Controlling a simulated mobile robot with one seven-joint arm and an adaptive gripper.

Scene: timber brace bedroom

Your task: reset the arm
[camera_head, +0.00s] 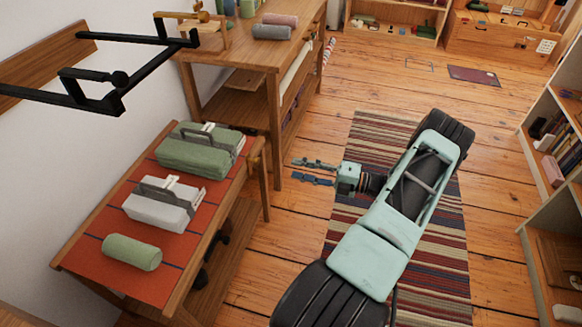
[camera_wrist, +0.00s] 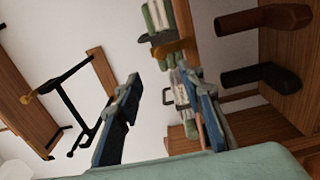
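My gripper (camera_head: 314,171) is in the middle of the head view, at the end of my pale green arm, above the wooden floor and beside the striped rug. Its two blue-padded fingers point left and are spread apart with nothing between them. In the wrist view the gripper (camera_wrist: 165,105) also shows two separate fingers with a clear gap. The arm is bent, with its large pale green link over the rug. No object is held.
A low wooden table (camera_head: 58,263) at left bears green and grey cases and a green roll (camera_head: 132,252). A wooden bench (camera_head: 232,50) stands behind it. A black wall rack (camera_head: 78,91) juts out at upper left. Shelves (camera_head: 541,120) line the right. A striped rug (camera_head: 372,130) lies on open floor.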

